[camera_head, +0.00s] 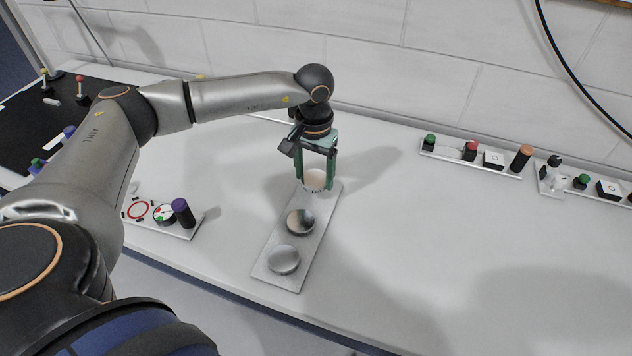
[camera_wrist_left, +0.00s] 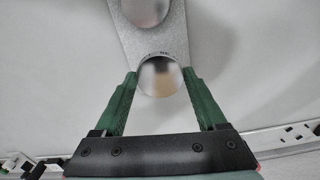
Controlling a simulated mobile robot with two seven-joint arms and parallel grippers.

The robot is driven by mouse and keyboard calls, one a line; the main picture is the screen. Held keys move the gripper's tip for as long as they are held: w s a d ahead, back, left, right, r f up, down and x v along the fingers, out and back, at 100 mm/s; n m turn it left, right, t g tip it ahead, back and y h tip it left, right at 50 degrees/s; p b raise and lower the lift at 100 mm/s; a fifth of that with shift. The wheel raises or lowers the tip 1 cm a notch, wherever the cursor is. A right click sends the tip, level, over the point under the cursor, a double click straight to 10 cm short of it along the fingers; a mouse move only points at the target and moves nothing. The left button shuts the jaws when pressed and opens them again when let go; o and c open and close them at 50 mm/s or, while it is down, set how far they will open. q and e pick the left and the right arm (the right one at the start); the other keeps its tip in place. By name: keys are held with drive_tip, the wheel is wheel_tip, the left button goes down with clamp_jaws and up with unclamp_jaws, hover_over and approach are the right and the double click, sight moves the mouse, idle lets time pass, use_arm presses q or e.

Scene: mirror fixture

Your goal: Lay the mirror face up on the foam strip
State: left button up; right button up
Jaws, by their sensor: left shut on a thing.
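My left gripper (camera_head: 316,182) is over the far end of a light grey strip (camera_head: 270,275) on the white table, pointing down. It is shut on a round mirror (camera_head: 314,179) between its green fingers. In the left wrist view the mirror (camera_wrist_left: 160,77) has a shiny face with blurred reflections, turned up toward the camera. I cannot tell whether it touches the strip or is just above it. Two more round, shiny discs lie on the strip, a middle disc (camera_head: 300,221) and a near disc (camera_head: 284,259). I cannot tell whether the strip is foam. My right gripper is out of view.
A small panel with a purple knob (camera_head: 183,212) and a round dial stands left of the strip. Panels with buttons and a white switch (camera_head: 493,159) stand at the right, along the wall. The table right of the strip is clear. A black mat (camera_head: 20,120) is at far left.

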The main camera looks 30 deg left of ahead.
sight(316, 177)
use_arm(q)
drive_tip(key=shift+w+f, duration=0.35)
drive_tip(key=shift+f, duration=1.55)
drive_tip(key=shift+f, duration=0.1)
drive_tip(key=shift+f, duration=0.2)
drive_tip(key=o, duration=1.4)
drive_tip(key=shift+r, duration=0.1)
drive_tip(key=shift+r, duration=0.1)
wheel_tip(316, 177, up, 12)
drive_tip(key=shift+r, duration=0.1)
drive_tip(key=shift+d, duration=0.1)
